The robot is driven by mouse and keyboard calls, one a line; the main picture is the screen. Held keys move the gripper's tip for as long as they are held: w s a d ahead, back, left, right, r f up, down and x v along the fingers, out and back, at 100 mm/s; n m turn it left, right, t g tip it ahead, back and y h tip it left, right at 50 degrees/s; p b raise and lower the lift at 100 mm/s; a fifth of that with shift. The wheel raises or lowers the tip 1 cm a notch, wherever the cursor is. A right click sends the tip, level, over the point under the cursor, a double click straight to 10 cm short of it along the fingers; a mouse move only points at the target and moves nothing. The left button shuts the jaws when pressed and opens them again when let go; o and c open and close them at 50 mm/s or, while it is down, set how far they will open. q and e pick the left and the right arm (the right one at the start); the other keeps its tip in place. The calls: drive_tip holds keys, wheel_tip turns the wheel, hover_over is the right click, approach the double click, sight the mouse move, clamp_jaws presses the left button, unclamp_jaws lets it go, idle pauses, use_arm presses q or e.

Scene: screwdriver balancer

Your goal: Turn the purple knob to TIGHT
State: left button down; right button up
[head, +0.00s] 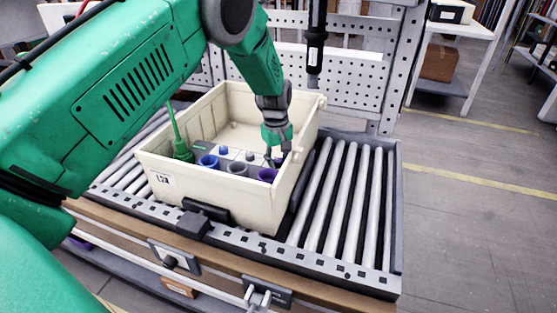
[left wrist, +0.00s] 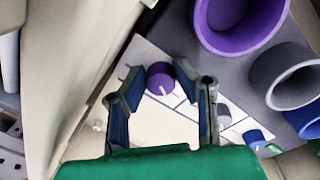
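The purple knob (left wrist: 160,77) sits on a light panel inside the cream crate, with a pale pointer mark on it. In the head view the knob is hard to make out at my gripper's tip. My left gripper (left wrist: 158,98) is open, its two blue-lined fingers on either side of the knob in the wrist view. I cannot tell whether they touch it. In the head view the left gripper (head: 277,153) reaches down into the right end of the crate (head: 215,190). My right gripper is not in view. The panel's TIGHT marking is not readable.
A purple cup (head: 267,174), a grey cup (head: 238,169) and a blue cup (head: 208,161) stand near the gripper. A blue knob (left wrist: 254,137) is on the panel. A green screwdriver (head: 179,142) stands at left. A black tool (head: 316,45) hangs above. Rollers (head: 345,195) at right are clear.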

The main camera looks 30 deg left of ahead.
use_arm(q)
drive_tip(key=shift+w+a, duration=0.1)
drive_tip(key=shift+a, duration=0.1)
drive_tip(key=shift+d+r+m+p, duration=0.1)
drive_tip(key=shift+m+p, duration=0.2)
drive_tip(key=shift+m, duration=0.3)
drive_tip(key=m+p, duration=0.1)
drive_tip(key=m, duration=0.3)
drive_tip(key=shift+w, duration=0.1)
drive_tip(key=m, duration=0.6)
drive_tip(key=shift+a+m, duration=0.2)
drive_tip(key=shift+m, duration=0.1)
drive_tip(key=m, duration=0.5)
drive_tip(key=shift+w+g, duration=0.1)
drive_tip(key=shift+g, duration=0.2)
drive_tip(key=m, duration=0.5)
drive_tip(key=shift+m, duration=0.4)
